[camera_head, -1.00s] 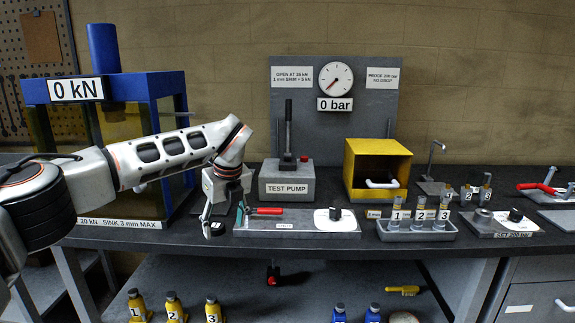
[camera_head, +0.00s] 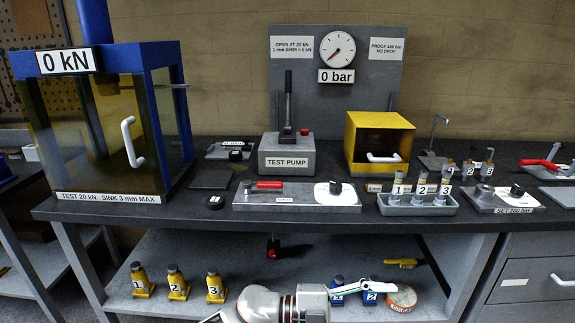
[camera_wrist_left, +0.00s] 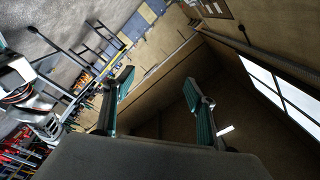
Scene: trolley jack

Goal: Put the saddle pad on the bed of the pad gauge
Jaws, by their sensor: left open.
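A small round black piece (camera_head: 215,202), which may be the saddle pad, lies on the bench near its front edge, left of the plate with the red-handled tool. A low grey device with a black knob (camera_head: 235,154) stands behind it beside the test pump; it may be the pad gauge, but its label is too small to read. My left gripper (camera_wrist_left: 157,85) is open and empty in the left wrist view, with its fingers pointing out into the room.
A glass-sided press (camera_head: 128,120) stands at left, a dark flat plate (camera_head: 210,179) beside it. The test pump (camera_head: 287,157), yellow box (camera_head: 378,130) and numbered tray (camera_head: 417,207) stand to the right. Yellow numbered pieces (camera_head: 175,284) stand on the lower shelf.

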